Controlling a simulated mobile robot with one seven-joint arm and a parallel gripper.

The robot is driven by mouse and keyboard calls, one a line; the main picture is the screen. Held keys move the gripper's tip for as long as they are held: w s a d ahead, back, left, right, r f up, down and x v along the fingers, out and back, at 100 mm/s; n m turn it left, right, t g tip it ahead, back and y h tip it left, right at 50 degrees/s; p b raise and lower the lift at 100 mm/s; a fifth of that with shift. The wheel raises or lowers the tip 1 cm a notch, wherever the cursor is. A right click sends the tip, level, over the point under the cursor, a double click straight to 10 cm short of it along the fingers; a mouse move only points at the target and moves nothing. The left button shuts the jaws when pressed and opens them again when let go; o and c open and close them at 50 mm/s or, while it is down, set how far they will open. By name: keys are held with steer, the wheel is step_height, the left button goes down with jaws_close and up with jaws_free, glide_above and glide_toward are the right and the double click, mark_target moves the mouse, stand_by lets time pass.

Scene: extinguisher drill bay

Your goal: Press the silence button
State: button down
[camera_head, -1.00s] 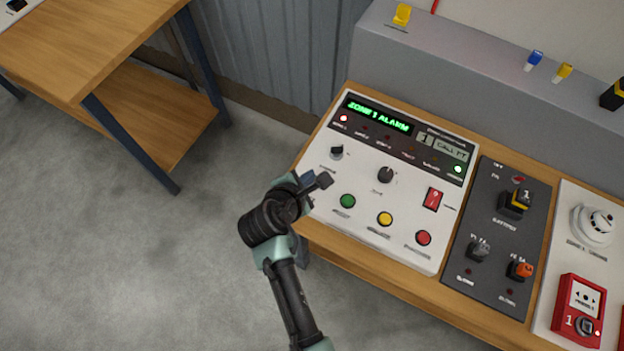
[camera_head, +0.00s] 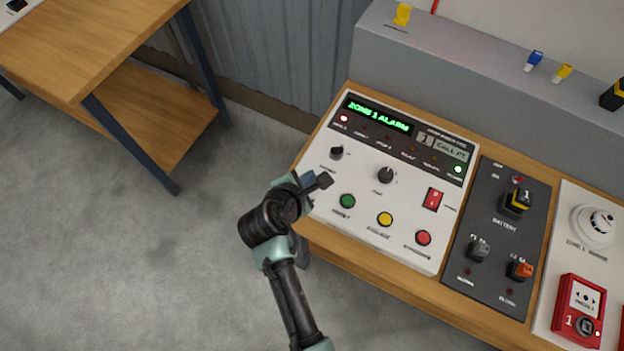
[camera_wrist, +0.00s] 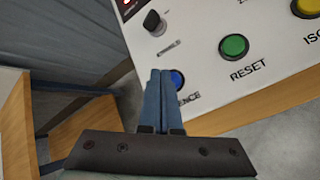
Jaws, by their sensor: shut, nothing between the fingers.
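The silence button (camera_wrist: 178,80) is a round blue button near the left front corner of the white alarm panel (camera_head: 330,222). In the wrist view its label is partly covered, with "ENCE" readable. My gripper (camera_wrist: 160,74) is shut and empty, its two blue-grey fingers side by side. The fingertips overlap the button's left side in that view; I cannot tell whether they touch it. In the head view my gripper (camera_head: 322,182) is over the panel's left edge and mostly hides the button. The panel's green display (camera_head: 380,113) reads "ZONE 1 ALARM".
A green reset button (camera_wrist: 233,46) is just right of the silence button. A yellow button (camera_head: 385,219), a red button (camera_head: 423,238) and a dark knob (camera_head: 337,152) share the panel. A black battery panel (camera_head: 490,270) stands to its right. Open floor lies left.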

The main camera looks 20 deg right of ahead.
steer(key=shift+f, duration=0.1)
stand_by(0.6)
steer(key=shift+f, duration=0.35)
steer(key=shift+f, duration=0.45)
stand_by(0.8)
steer(key=shift+r, duration=0.1)
steer(key=shift+r+p, duration=0.75)
steer(key=shift+r, duration=0.15)
step_height(320, 180, up, 5)
steer(key=p, duration=0.5)
steer(key=shift+p, duration=0.3)
